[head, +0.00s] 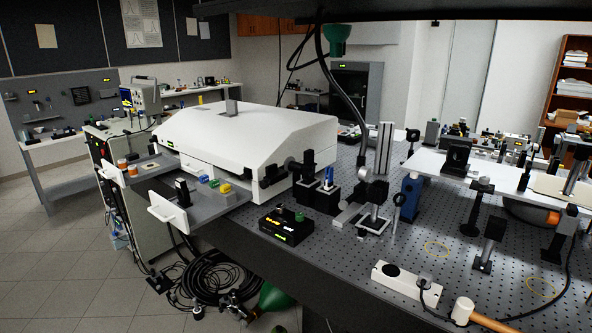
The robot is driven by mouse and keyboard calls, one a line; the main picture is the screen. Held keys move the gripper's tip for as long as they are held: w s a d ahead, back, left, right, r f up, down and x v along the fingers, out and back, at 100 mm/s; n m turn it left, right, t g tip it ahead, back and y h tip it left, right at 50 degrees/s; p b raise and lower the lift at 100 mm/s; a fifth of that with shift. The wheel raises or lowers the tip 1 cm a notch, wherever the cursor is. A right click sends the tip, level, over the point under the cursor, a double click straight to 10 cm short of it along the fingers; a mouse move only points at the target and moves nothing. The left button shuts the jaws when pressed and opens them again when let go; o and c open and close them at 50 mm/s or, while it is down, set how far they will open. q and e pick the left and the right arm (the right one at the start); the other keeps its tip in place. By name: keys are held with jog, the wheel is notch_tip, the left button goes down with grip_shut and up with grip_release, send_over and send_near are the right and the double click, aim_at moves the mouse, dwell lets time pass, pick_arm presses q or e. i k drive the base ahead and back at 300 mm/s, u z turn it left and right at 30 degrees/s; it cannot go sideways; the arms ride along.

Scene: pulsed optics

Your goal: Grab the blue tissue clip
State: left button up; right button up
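A small blue block-like clip (203,179) sits on the grey pulled-out tray (205,205) at the front left of the white instrument housing. It is the leftmost of a short row, beside a green one (214,183) and a yellow one (225,188). Its exact shape is too small to tell. Neither of my grippers is in view.
A black mount (183,192) stands on the tray, left of the row. The white housing (250,130) rises behind. A black control box (287,226) lies to the right on the perforated optical table (400,255). Coiled black hoses (210,285) lie on the floor below.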

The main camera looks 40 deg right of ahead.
aim_at(328, 183)
jog(key=i, duration=1.3)
jog(key=z, duration=2.35)
